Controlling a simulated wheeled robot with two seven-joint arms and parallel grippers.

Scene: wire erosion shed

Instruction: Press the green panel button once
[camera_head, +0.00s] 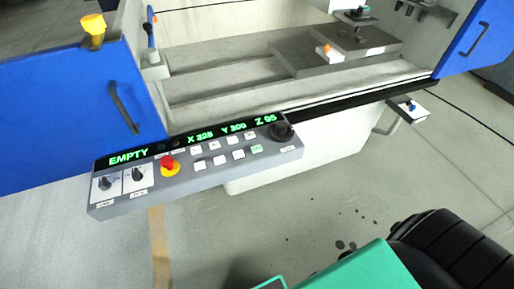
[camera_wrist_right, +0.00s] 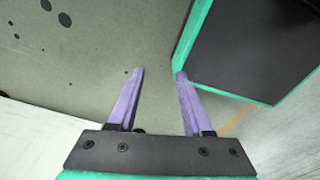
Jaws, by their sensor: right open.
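The grey control panel (camera_head: 195,184) juts out from the front of the machine in the head view. The green panel button (camera_head: 257,149) sits in its lower row at the right end, beside several white buttons (camera_head: 220,160) and below a black knob (camera_head: 282,131). Nothing covers the button. My right gripper (camera_wrist_right: 160,73) shows in its wrist view with two purple fingers apart and nothing between them, over the floor. It is not seen in the head view, so its distance to the button cannot be told. My left gripper is in neither view.
A red emergency stop (camera_head: 168,164) on a yellow base and two rotary switches (camera_head: 137,179) are on the panel's left. The display (camera_head: 190,140) reads EMPTY, X 325, Y 300, Z 95. Blue doors (camera_head: 60,120) flank the open machine. Floor in front is clear, with dark spots.

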